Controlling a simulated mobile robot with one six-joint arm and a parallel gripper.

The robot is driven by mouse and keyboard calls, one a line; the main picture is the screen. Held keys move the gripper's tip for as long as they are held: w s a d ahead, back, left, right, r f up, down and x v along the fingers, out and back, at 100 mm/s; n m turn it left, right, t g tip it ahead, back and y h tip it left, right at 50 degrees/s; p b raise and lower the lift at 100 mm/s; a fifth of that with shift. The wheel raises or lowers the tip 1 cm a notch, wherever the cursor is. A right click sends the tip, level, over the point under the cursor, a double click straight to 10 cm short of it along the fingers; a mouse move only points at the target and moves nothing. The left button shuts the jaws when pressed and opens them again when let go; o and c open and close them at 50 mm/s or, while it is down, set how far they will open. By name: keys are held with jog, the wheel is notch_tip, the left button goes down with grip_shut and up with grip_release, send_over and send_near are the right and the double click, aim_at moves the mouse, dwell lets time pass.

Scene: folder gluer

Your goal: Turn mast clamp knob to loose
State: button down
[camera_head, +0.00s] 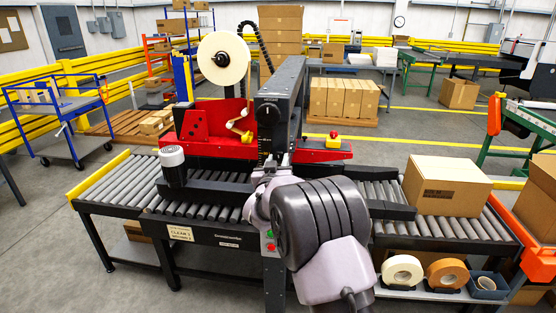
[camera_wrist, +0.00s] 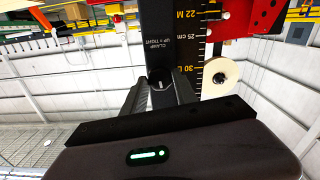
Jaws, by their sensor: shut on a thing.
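The mast clamp knob (camera_wrist: 160,81) is a small dark round knob with a short pale mark, in the middle of the wrist view beside the white CLAMP and TIGHT lettering. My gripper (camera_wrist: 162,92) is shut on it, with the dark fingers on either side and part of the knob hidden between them. The mark looks roughly in line with the mast. In the head view, my gripper (camera_head: 268,168) is at the front of the dark upright mast (camera_head: 286,88), low down, and it hides the held knob there.
A larger dark dial (camera_head: 268,113) is higher on the mast. A yellow-marked scale (camera_wrist: 208,45) runs alongside in the wrist view. A tape reel (camera_head: 223,59) stands behind, left of the mast. A carton (camera_head: 447,187) rests on the rollers at right.

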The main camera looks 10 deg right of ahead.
jog(key=n+p, duration=0.2)
jog(key=n, duration=0.2)
jog(key=shift+r, duration=0.1)
jog(key=n+p, duration=0.2)
jog(key=n, duration=0.2)
jog(key=n+p, duration=0.1)
jog(key=n, duration=0.2)
jog(key=shift+n+p, duration=0.3)
jog(key=shift+p, duration=0.05)
jog(key=shift+n+p, duration=1)
jog(key=shift+n, duration=1.2)
jog(key=c, duration=1)
grip_release()
jog(key=shift+o, duration=0.2)
